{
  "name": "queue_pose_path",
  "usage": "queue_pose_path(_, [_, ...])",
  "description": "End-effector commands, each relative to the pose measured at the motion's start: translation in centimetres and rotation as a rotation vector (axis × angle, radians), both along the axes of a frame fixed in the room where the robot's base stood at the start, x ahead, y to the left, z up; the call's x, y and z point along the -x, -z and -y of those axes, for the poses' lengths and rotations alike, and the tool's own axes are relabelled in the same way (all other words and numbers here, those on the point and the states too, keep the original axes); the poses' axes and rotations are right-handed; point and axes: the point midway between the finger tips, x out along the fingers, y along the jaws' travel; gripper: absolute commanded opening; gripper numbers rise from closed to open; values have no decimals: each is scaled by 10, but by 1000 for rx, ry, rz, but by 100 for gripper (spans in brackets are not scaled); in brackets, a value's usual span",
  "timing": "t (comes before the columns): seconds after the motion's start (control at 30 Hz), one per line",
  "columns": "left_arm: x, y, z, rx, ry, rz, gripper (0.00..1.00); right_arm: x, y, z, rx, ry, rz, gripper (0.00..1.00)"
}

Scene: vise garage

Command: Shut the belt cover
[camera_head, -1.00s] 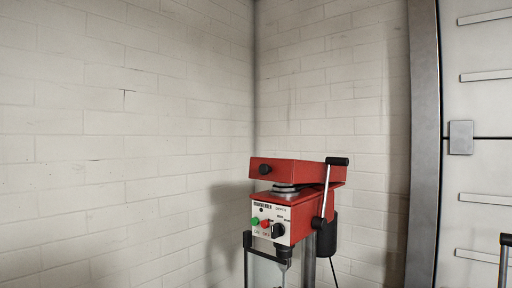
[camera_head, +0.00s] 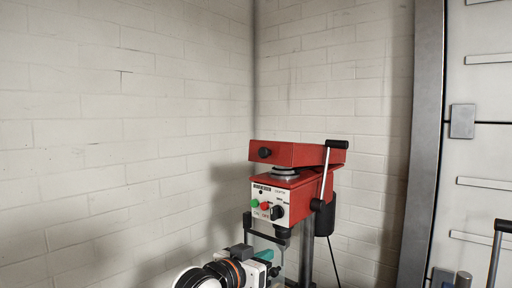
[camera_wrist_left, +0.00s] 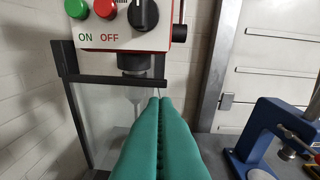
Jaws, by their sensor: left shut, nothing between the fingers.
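The red belt cover (camera_head: 297,153) sits on top of the red drill press head (camera_head: 300,189) in the head view. It stands raised, with a gap below it where the grey pulley (camera_head: 285,174) shows. A black knob (camera_head: 264,152) is on its near end. My left gripper (camera_head: 272,262), with teal fingers, is low in front of the drill press, well below the cover. Its fingers are shut together and empty; they also show in the left wrist view (camera_wrist_left: 160,100), below the panel with the green and red buttons. The cover is out of the wrist view. My right gripper is not seen.
A lever with a black grip (camera_head: 337,144) rises on the drill press's right side. A clear guard with a dark frame (camera_wrist_left: 110,80) hangs below the panel. A blue bench tool (camera_wrist_left: 262,130) stands at right. Brick walls close in behind; space left of the press is free.

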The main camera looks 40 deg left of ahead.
Motion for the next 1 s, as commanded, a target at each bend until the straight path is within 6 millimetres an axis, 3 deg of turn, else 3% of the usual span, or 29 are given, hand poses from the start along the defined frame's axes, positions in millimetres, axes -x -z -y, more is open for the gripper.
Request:
queue_pose_path(0.03, [-1, -50, -14, 18, -7, 107, 0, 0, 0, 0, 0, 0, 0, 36])
queue_pose_path(0.1, [4, -106, -29, 50, -9, 231, 0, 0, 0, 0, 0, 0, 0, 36])
queue_pose_path(0.2, [19, -169, -46, 88, -4, 374, 0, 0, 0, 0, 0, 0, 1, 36])
queue_pose_path(0.3, [34, -211, -57, 117, 2, 471, 0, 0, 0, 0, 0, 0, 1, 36])
queue_pose_path(0.43, [44, -235, -64, 132, 8, 528, 0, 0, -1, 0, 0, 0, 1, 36])
queue_pose_path(0.57, [36, -243, -64, 138, 10, 534, 0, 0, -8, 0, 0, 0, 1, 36])
queue_pose_path(1.0, [-47, -280, -62, 138, 10, 530, 0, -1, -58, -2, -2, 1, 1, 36])
